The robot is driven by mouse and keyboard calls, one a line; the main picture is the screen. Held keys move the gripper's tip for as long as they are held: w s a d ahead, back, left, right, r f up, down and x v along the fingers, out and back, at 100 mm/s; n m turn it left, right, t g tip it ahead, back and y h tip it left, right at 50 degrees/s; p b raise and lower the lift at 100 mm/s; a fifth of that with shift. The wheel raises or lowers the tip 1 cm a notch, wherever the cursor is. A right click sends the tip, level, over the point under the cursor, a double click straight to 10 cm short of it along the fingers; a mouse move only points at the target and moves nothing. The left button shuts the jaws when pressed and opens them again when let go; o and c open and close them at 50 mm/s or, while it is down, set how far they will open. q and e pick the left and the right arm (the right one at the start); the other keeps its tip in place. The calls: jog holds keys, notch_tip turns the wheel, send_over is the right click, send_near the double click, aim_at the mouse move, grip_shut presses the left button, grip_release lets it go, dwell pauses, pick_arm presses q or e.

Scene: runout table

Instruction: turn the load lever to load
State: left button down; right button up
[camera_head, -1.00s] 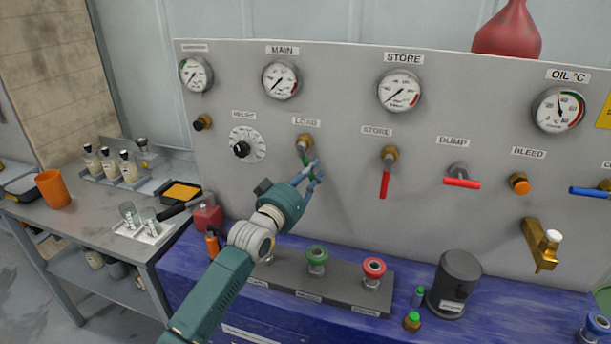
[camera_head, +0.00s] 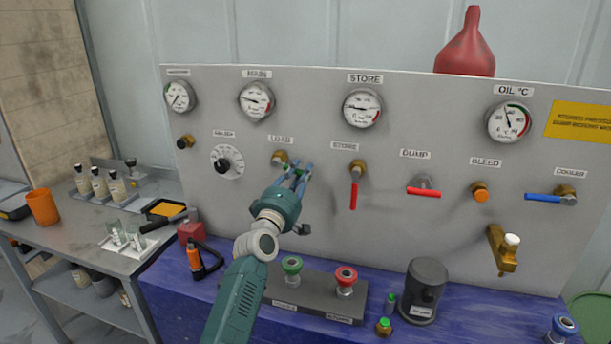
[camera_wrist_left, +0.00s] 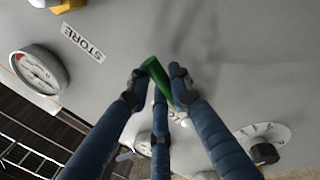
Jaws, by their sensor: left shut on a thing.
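My right gripper is not in view.
The red STORE lever (camera_head: 354,193) hangs down right of my gripper. A red DUMP lever (camera_head: 424,192) and blue COOLER lever (camera_head: 545,198) are farther right. The selector dial (camera_head: 226,163) is to the left. Green (camera_head: 291,266) and red (camera_head: 346,275) knobs stand below.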

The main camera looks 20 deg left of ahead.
pick_arm(q)
jog(key=shift+d+r+n+p, duration=0.15)
jog(key=shift+r+n+p, duration=0.35)
jog(key=shift+n, duration=0.4)
jog(key=shift+r+n+y+p, duration=0.45)
jog(key=shift+n+p, duration=0.2)
jog(key=shift+n, duration=0.35)
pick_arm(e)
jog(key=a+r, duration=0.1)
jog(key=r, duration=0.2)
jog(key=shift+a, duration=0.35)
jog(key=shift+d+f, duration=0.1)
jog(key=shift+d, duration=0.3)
pick_arm(q)
jog(key=c, duration=1.6)
grip_release()
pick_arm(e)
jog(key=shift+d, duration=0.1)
pick_arm(q)
jog(key=shift+s, duration=0.1)
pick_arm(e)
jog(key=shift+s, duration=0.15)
